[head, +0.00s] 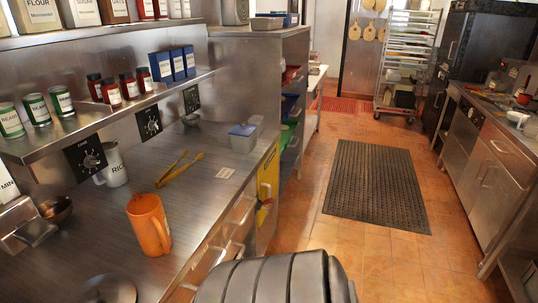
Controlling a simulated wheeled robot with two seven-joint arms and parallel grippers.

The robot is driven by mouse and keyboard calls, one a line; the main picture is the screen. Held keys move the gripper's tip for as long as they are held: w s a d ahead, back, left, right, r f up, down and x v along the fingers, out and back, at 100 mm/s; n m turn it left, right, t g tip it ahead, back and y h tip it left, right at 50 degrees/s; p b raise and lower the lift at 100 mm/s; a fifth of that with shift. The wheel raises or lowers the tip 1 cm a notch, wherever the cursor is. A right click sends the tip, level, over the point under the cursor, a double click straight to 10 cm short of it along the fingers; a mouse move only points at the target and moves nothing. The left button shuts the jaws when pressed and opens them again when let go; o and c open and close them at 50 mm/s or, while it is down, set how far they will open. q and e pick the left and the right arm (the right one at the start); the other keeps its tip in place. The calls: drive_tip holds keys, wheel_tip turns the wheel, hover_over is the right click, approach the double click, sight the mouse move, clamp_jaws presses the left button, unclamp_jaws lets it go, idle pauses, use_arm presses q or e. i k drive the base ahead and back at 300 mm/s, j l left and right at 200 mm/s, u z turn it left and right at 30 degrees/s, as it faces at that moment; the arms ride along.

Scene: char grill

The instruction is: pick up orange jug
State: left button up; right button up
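The orange jug (149,224) stands upright on the steel counter (195,205) at the lower left of the head view. Neither of my grippers shows in this view.
Yellow tongs (180,169) lie behind the jug. A shelf (110,112) with cans overhangs the counter's back. A grey-blue container (243,137) sits farther along. The floor mat (375,188) area is clear.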

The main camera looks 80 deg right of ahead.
sight(155, 231)
drive_tip(key=z, duration=1.8)
